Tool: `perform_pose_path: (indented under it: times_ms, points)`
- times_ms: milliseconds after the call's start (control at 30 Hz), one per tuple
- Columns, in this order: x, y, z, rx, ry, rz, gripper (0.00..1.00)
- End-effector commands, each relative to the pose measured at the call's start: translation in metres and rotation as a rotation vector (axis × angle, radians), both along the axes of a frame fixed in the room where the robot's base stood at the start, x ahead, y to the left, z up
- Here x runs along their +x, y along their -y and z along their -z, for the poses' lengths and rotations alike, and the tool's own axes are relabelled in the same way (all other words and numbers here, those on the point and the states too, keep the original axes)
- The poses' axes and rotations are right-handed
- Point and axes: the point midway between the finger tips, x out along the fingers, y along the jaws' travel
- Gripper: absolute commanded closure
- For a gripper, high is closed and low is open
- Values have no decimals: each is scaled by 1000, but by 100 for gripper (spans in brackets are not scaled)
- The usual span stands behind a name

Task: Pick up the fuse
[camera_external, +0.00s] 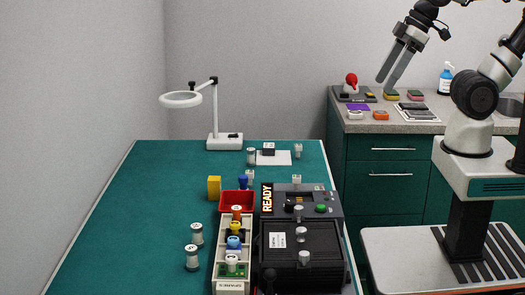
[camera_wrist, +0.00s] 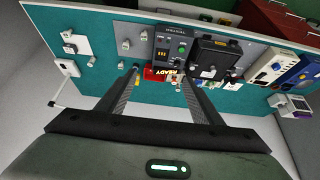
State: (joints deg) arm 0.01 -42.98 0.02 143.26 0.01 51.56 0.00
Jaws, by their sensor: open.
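I cannot tell for sure which object is the fuse. Small pale cylinders with end caps stand on the green bench (camera_external: 135,195), and two of them, a far cylinder (camera_external: 197,234) and a near cylinder (camera_external: 192,257), are left of the spares tray (camera_external: 233,288). That tray holds a row of small parts with orange, blue, yellow and green colours. My gripper (camera_external: 386,84) is raised over the counter at right, well away from the bench. In the wrist view its fingers (camera_wrist: 160,70) are apart with nothing held between them, and the bench shows upside down beyond them.
A black machine (camera_external: 275,268) with a READY sign stands right of the tray, with small grey parts on top. A red bin (camera_external: 233,198), a yellow block (camera_external: 214,187) and a ring lamp (camera_external: 181,99) are behind. The bench's left side is clear.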

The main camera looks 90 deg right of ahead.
Motion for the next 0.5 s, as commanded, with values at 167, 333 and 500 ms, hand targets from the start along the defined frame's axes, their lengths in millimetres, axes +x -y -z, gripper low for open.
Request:
perform_pose_path:
  times_ms: [167, 333, 500]
  points:
    - [0, 0, 0, 0, 0, 0, 58]
    - [0, 0, 0, 0, 0, 0, 58]
    - [19, 8, 4, 1, -7, 20, 58]
